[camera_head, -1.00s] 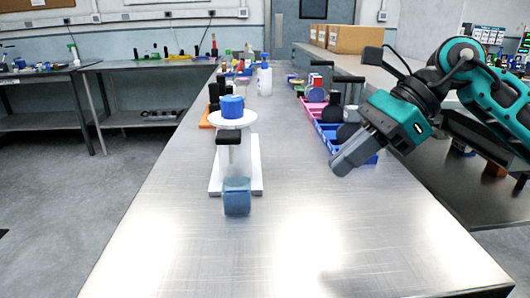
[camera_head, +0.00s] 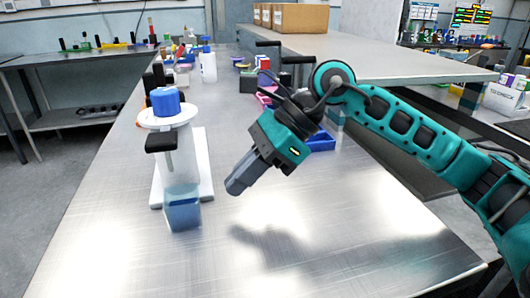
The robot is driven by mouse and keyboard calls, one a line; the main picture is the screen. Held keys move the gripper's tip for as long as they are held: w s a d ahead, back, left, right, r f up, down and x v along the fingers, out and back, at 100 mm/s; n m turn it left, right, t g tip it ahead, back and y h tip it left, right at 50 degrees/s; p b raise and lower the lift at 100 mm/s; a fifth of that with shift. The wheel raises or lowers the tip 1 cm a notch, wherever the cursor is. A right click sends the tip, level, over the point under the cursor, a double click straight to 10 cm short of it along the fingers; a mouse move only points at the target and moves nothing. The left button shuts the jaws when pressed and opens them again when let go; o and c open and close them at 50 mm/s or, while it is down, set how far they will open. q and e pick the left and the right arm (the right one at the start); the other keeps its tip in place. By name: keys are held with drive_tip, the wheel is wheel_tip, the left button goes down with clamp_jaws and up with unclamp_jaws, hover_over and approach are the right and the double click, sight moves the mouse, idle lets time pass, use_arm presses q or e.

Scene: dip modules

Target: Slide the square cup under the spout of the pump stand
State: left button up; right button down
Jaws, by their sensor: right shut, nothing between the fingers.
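The square cup (camera_head: 183,212) is a see-through bluish cup standing on the metal table at the front of the pump stand. The pump stand (camera_head: 204,178) has a white base, a round white top plate with a blue cap (camera_head: 166,101), and a black spout block (camera_head: 160,142) with a thin tube pointing down above the cup. The cup looks below the spout, but whether it is exactly centred I cannot tell. My right gripper (camera_head: 234,188) is shut and empty, to the right of the cup and apart from it, above the table. My left gripper is not in view.
Blue bins (camera_head: 320,141) and a pink bin (camera_head: 267,97) lie behind my right gripper. A white bottle (camera_head: 208,66) stands farther back. Cardboard boxes (camera_head: 300,17) sit on a raised bench. The table's front and right front are clear.

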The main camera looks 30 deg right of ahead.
sight(197, 192)
drive_tip(key=shift+w+a+r, duration=0.1)
drive_tip(key=shift+w+a, duration=0.15)
drive_tip(key=shift+a, duration=0.65)
drive_tip(key=shift+w+a+r, duration=0.1)
drive_tip(key=shift+w+a, duration=0.15)
drive_tip(key=shift+a, duration=0.65)
drive_tip(key=shift+a, duration=0.1)
drive_tip(key=shift+w+a, duration=0.25)
drive_tip(key=shift+a, duration=0.55)
drive_tip(key=shift+d, duration=0.1)
